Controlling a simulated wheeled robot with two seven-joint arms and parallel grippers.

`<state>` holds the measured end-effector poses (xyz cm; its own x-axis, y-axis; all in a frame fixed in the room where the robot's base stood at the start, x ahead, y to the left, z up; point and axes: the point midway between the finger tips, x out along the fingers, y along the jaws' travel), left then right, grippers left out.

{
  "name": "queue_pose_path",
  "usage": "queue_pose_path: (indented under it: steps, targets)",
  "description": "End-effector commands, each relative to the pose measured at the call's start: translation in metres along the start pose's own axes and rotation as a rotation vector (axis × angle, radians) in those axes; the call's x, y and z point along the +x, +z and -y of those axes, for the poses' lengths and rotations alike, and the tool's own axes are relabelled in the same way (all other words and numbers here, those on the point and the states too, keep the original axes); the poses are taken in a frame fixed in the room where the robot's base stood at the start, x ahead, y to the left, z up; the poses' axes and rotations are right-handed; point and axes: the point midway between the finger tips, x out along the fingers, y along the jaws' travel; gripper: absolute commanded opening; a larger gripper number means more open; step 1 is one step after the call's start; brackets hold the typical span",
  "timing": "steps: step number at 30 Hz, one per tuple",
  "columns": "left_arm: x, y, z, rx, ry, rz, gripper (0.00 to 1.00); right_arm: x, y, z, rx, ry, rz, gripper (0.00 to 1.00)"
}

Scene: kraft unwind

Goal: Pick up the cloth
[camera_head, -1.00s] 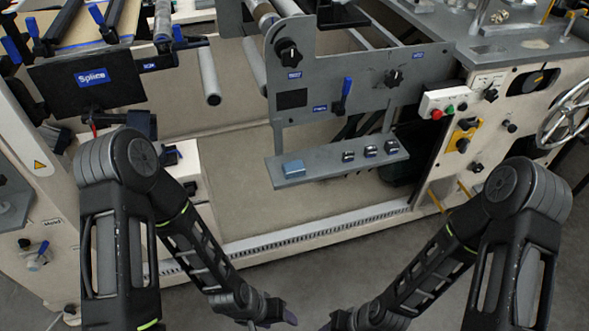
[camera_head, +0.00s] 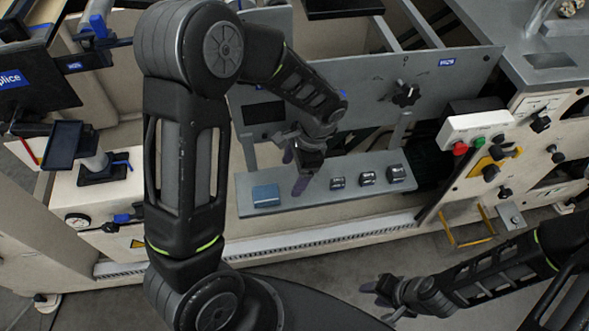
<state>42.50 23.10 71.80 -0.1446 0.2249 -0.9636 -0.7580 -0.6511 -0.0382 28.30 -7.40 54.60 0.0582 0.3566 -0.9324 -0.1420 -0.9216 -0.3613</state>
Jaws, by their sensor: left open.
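The cloth (camera_head: 265,196) is a small blue folded pad lying flat at the left end of a grey shelf (camera_head: 320,202) on the machine. My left gripper (camera_head: 294,172) is over the shelf, just right of the cloth, pointing down with its fingers apart. It is open and empty, and the cloth shows clear of it. Whether its fingertips touch the shelf cannot be told. My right gripper (camera_head: 373,299) is low in front of the machine, away from the cloth; its fingers are dark and too small to tell their opening.
Several small dark blocks (camera_head: 367,178) stand in a row on the shelf, right of my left gripper. A grey panel with a black knob (camera_head: 405,94) rises behind. A control box with red and green buttons (camera_head: 475,132) is at the right. The floor in front is free.

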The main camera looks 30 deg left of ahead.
Motion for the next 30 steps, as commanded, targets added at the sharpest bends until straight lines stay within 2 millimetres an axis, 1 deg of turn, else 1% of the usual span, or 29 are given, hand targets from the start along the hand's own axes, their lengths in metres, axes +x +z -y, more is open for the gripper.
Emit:
queue_pose_path:
  steps: [1,3,7,15,17,21,24,30]
  targets:
    - [-0.001,0.01,0.001,0.021,0.001,0.042,0.78,0.0,0.001,0.0,0.0,0.0,0.001,0.4]
    - [-0.002,0.021,0.0,0.044,0.006,0.089,0.78,0.0,0.001,0.0,-0.001,0.0,0.002,0.4]
    - [-0.003,0.031,-0.002,0.068,0.018,0.13,0.78,0.0,0.001,0.0,-0.001,0.0,0.002,0.4]
    - [-0.002,0.031,-0.003,0.071,0.02,0.129,0.78,0.0,0.001,0.0,0.0,0.0,0.001,0.4]
    - [0.001,0.031,-0.003,0.071,0.02,0.129,0.78,0.0,0.001,0.0,0.0,0.0,0.001,0.4]
    - [0.015,0.033,-0.003,0.07,0.022,0.13,0.78,0.001,0.001,0.0,0.0,0.0,0.001,0.4]
    - [0.023,0.034,-0.004,0.071,0.022,0.129,0.78,0.001,0.001,0.0,0.0,0.0,0.001,0.4]
    - [0.024,0.034,-0.003,0.07,0.02,0.127,0.78,0.001,0.001,0.0,0.0,0.0,0.001,0.4]
